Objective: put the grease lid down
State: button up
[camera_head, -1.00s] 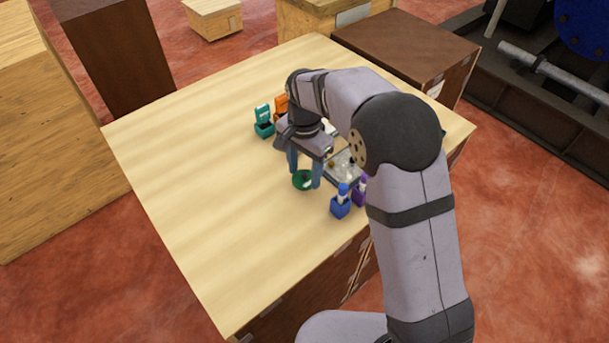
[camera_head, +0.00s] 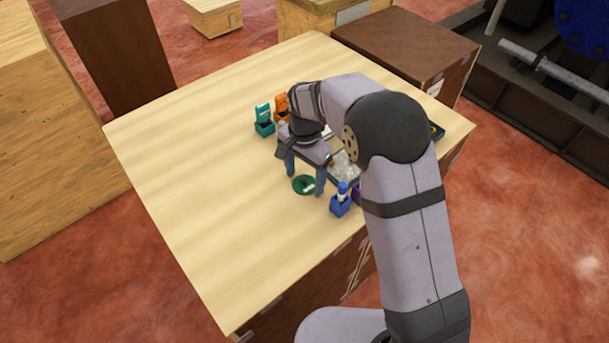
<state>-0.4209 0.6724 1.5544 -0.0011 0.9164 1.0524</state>
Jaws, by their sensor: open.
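A small round dark green piece (camera_head: 304,185), which I take to be the grease lid, lies on the light wooden table. It has a pale label and a dark spot on top. My gripper (camera_head: 306,183) is open, pointing down, with its two grey-blue fingers apart. One finger is behind and left of the green piece, the other to its right. The piece appears to rest on the table, and I cannot tell whether a finger touches it.
A blue holder (camera_head: 341,201) stands close to the right finger, with a purple one partly hidden behind my arm. A tray (camera_head: 345,168) of clear items lies behind. Teal (camera_head: 264,121) and orange (camera_head: 282,107) holders stand farther back. The table's left (camera_head: 190,190) is clear.

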aim_at(306, 180)
notch_tip(306, 180, up, 12)
jog(key=b, duration=0.2)
jog(key=shift+r, duration=0.15)
dwell(0.4)
dwell(0.3)
jog(key=s+d+r+n+p, duration=0.25)
jog(key=s+d+p, duration=0.45)
jog(key=d, duration=0.5)
jog(key=s+d+f+n+p, duration=0.2)
jog(key=s+d, duration=0.5)
jog(key=s, duration=0.7)
jog(key=n+p, duration=0.1)
jog(key=n, duration=0.1)
jog(key=shift+d+n+p, duration=0.15)
jog(key=shift+n+p, duration=0.2)
jog(key=shift+p, duration=0.05)
